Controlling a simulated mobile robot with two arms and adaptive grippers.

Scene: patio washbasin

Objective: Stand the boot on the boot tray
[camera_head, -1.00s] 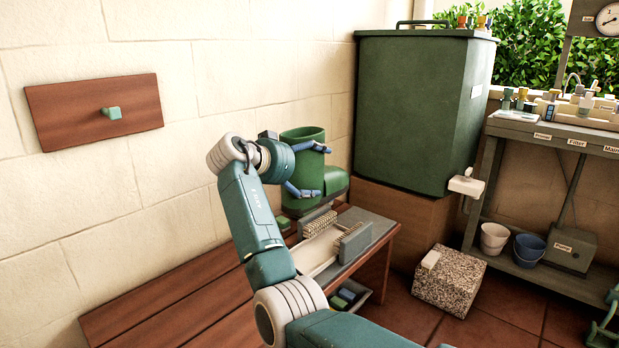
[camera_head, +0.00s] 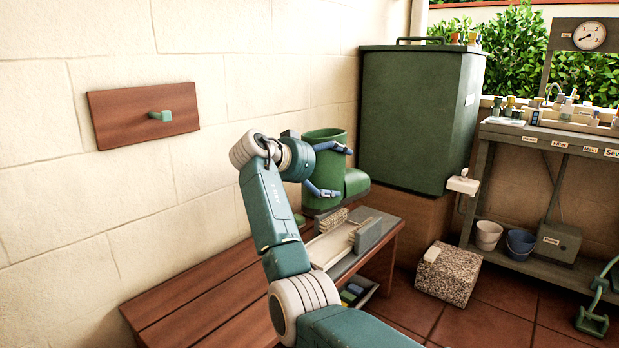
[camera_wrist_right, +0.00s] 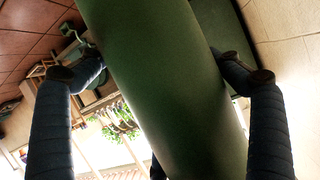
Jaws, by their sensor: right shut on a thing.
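The green boot (camera_head: 325,160) is upright, shaft up and toe to the right, at the far end of the wooden bench (camera_head: 195,300). My right gripper (camera_head: 340,171) is shut on its shaft, with a blue finger on either side. In the right wrist view the boot's shaft (camera_wrist_right: 160,90) fills the middle between the two fingers. A grey tray-like surface (camera_head: 385,222) with brushes (camera_head: 335,220) lies on the bench end just below the boot; I cannot tell whether this is the boot tray. Whether the sole touches anything is unclear. My left gripper is out of view.
A wall board with a peg (camera_head: 145,115) hangs at the left. A big green bin (camera_head: 415,120) stands close behind the boot. A speckled stone block (camera_head: 447,275) sits on the floor at the right, near a workbench (camera_head: 560,142). The bench's near part is clear.

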